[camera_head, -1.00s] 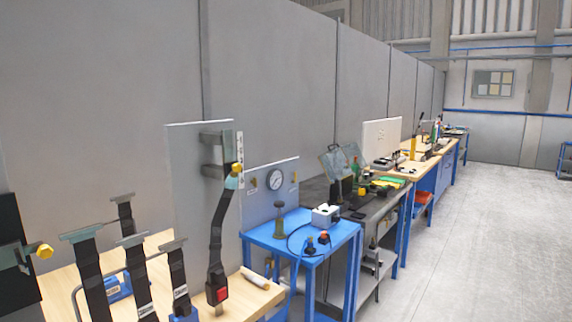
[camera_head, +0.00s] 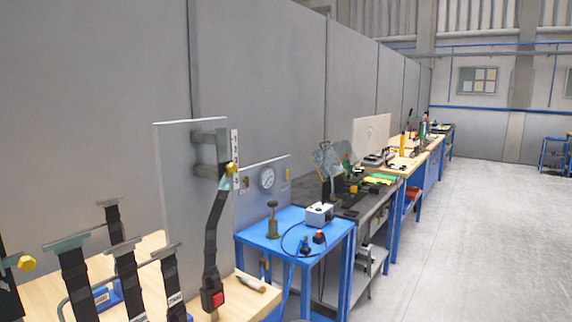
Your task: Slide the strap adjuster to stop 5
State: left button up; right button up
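A black belt strap (camera_head: 211,243) hangs in front of a grey upright panel (camera_head: 178,225) on the wooden bench at the left. Its upper end meets a yellow knob (camera_head: 231,168) with a pale blue-grey piece, beside a white marked scale strip (camera_head: 235,155). I take this to be the strap adjuster; the stop numbers are too small to read. A dark bracket (camera_head: 205,136) stands behind it. A buckle with a red button (camera_head: 216,300) is at the strap's lower end. Neither of my grippers shows in the head view.
More black straps with grey T-shaped tops (camera_head: 66,243) and another yellow knob (camera_head: 27,263) are at the lower left. A blue table (camera_head: 290,240) with a gauge panel (camera_head: 265,190) stands to the right. The grey floor (camera_head: 480,240) at the right is clear.

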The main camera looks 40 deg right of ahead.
aim_at(231, 167)
jog(key=u, duration=0.35)
jog(key=i, duration=0.15)
jog(key=z, duration=1.1)
jog(key=k, duration=0.95)
jog(key=z, duration=0.25)
jog(key=i, duration=0.95)
jog(key=u, duration=0.2)
jog(key=k, duration=0.9)
jog(key=z, duration=0.15)
jog(key=i, duration=0.7)
